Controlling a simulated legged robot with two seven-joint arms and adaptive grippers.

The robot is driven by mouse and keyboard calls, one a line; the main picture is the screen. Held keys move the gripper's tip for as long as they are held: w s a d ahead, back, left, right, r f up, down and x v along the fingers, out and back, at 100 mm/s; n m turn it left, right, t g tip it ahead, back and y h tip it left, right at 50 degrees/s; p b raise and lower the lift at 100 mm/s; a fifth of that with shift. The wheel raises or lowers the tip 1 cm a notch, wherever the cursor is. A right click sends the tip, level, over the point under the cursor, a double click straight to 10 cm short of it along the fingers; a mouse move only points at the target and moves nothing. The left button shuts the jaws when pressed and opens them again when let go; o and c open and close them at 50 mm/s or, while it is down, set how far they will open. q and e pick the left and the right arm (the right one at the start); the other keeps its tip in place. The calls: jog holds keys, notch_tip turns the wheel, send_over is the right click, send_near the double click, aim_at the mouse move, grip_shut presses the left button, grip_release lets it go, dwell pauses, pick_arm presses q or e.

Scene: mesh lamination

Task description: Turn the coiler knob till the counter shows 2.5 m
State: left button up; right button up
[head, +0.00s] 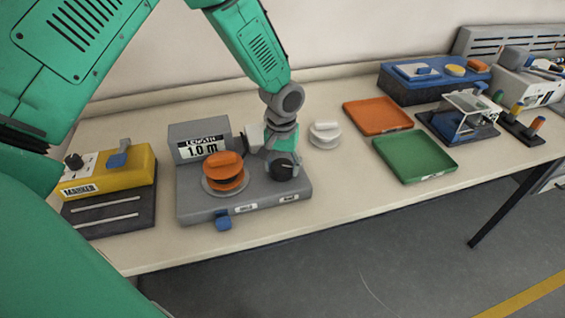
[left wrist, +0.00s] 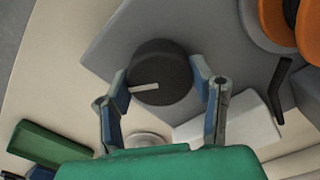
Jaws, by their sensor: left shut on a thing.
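The coiler (head: 195,208) is a grey machine on the table in the head view. Its counter (head: 202,148) reads 1.0 m. The coiler knob (head: 283,171) is black and round, at the right of the machine, partly hidden by my gripper. In the left wrist view the knob (left wrist: 165,72) shows a white pointer line. My left gripper (head: 276,160) comes down over it, with a finger on each side of the knob in the left wrist view (left wrist: 160,92), shut on it. An orange spool (head: 226,167) sits on the coiler left of the knob. My right gripper is not in view.
A yellow device (head: 135,170) stands left of the coiler. A white spool (head: 325,134) stands just behind the knob's right. An orange tray (head: 377,115) and a green tray (head: 414,154) lie to the right. A blue tab (head: 223,222) sticks out at the coiler's front.

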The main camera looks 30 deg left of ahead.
pick_arm(q)
jog(key=m+p, duration=0.2)
jog(key=m, duration=0.2)
jog(key=shift+r+m, duration=0.15)
jog(key=shift+m, duration=0.15)
jog(key=m+p, duration=0.2)
jog(key=m, duration=0.2)
jog(key=m+p, duration=0.1)
jog(key=m, duration=0.5)
jog(key=shift+w, duration=0.1)
jog(key=m+p, duration=0.1)
jog(key=m, duration=0.3)
jog(key=shift+m, duration=0.3)
jog(key=shift+w, duration=0.1)
jog(key=o, duration=1.2)
jog(key=shift+c, duration=0.2)
